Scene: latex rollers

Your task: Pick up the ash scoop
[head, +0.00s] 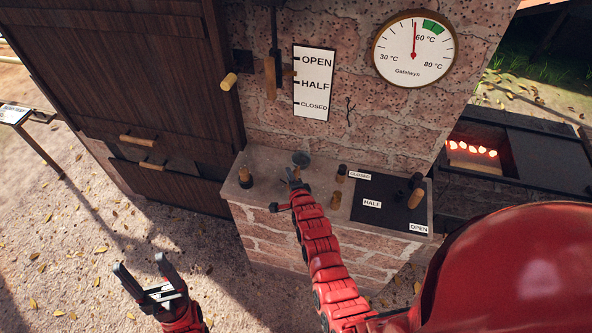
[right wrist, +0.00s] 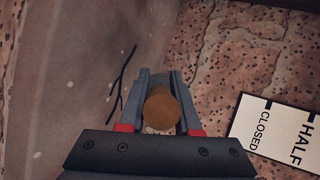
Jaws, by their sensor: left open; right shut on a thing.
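My right gripper (head: 293,174) is over the brick ledge and shut on a round wooden handle (right wrist: 162,107), seen end-on between its fingers in the right wrist view. In the head view a small grey bowl-like piece (head: 301,159) shows just beyond the fingertips; it looks like the ash scoop's pan. The gripper hides most of the handle, and I cannot tell whether the scoop touches the ledge. My left gripper (head: 141,265) is open and empty, low at the left over the sandy ground.
An OPEN/HALF/CLOSED sign (head: 314,84) and dial (head: 414,50) are on the wall. A firebox (head: 472,155) glows at right.

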